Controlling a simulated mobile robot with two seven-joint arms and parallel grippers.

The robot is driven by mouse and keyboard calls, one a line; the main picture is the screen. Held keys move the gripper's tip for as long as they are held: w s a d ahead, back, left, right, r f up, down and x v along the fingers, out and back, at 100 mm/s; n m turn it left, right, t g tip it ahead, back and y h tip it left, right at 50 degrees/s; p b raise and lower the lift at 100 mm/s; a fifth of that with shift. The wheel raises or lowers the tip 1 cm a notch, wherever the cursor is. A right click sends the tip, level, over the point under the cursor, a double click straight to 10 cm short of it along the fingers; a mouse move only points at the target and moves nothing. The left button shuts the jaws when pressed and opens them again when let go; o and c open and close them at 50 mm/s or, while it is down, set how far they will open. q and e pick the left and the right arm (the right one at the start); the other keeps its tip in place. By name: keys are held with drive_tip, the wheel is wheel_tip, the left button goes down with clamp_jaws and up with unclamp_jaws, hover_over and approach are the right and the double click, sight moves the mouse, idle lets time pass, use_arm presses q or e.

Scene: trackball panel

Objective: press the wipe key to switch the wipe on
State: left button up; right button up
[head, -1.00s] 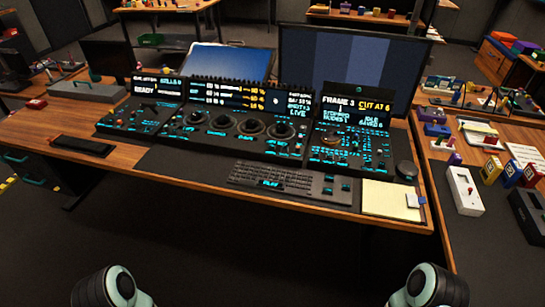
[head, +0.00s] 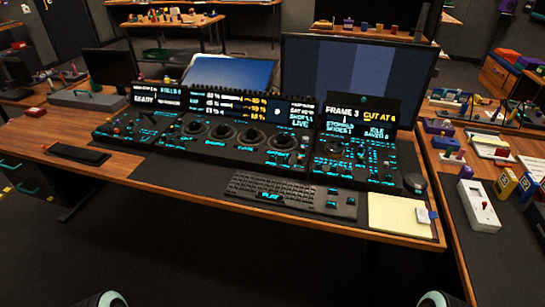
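The trackball panel (head: 237,138) stands on the desk, with a row of dark trackballs and many small cyan-lit keys. To its right is a second key panel (head: 355,160) under a screen (head: 360,116) reading "FRAME 3", "CUT AT 6" and what looks like "STOPPED". A smaller panel (head: 139,127) on the left has a screen with "READY". The key labels are too small to read, so I cannot tell which key is the wipe key. Neither gripper is in view; only rounded parts of my arms show at the bottom edge.
A black keyboard (head: 280,194) and a yellow notepad (head: 398,215) lie in front of the panels. A black puck-like knob (head: 415,182) sits at the right. A large monitor (head: 355,72) stands behind. A side table (head: 462,215) with small boxes adjoins at right. Dark floor lies in front.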

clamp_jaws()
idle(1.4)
